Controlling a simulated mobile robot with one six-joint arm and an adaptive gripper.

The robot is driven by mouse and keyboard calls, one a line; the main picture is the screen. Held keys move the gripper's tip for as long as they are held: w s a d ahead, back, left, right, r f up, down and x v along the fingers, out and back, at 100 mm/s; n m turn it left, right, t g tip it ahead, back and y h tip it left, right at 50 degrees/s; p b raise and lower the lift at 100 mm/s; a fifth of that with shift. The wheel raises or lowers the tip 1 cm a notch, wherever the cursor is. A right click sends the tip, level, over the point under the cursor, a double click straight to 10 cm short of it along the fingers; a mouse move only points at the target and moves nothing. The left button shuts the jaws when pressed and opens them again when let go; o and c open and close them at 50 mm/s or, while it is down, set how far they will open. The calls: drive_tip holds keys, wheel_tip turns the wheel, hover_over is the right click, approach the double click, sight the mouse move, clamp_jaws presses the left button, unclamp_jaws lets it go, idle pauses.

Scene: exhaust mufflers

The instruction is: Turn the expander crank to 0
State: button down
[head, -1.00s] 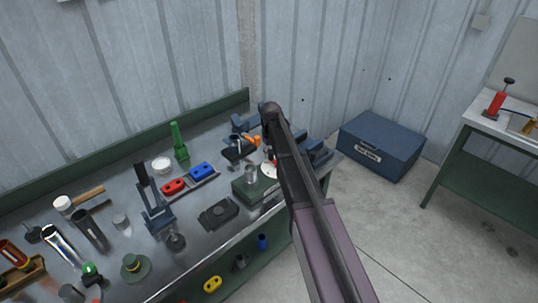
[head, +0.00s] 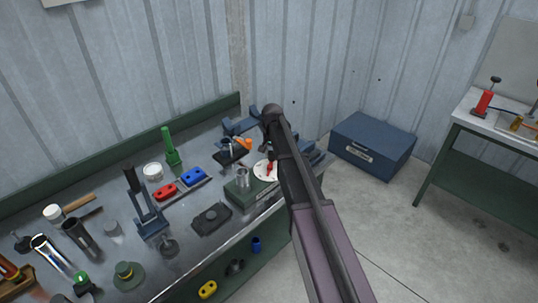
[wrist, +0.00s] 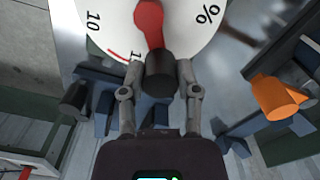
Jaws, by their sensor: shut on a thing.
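The expander's white dial (head: 262,171) sits on a green box (head: 240,188) at the bench's right part, partly behind my arm. In the wrist view the dial (wrist: 105,28) shows a 10 at left, a partly hidden number near the bottom and a % mark at right. The red crank (wrist: 149,22) runs from the dial's centre down to a black knob (wrist: 160,82). My gripper (wrist: 158,72) is shut on this knob, one finger on each side. The crank points near the partly hidden number. In the head view my arm hides the gripper.
Blue clamp-like parts and an orange-handled tool (head: 243,143) stand close behind the dial; the orange piece (wrist: 280,97) is right of my gripper. A metal cup (head: 243,177) stands by the dial. Red and blue blocks lie left. A blue chest (head: 372,145) stands on the floor.

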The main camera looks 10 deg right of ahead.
drive_tip(key=m, duration=0.1)
drive_tip(key=s+d+m, duration=0.1)
drive_tip(key=m, duration=0.1)
drive_tip(key=shift+d+m, duration=0.1)
drive_tip(key=shift+m, duration=0.2)
drive_tip(key=shift+s+d+m, duration=0.2)
drive_tip(key=shift+m, duration=0.55)
drive_tip(key=shift+s+d+m, duration=0.15)
drive_tip(key=shift+m, duration=0.6)
drive_tip(key=shift+c, duration=1.6)
unclamp_jaws()
drive_tip(key=shift+w, duration=0.2)
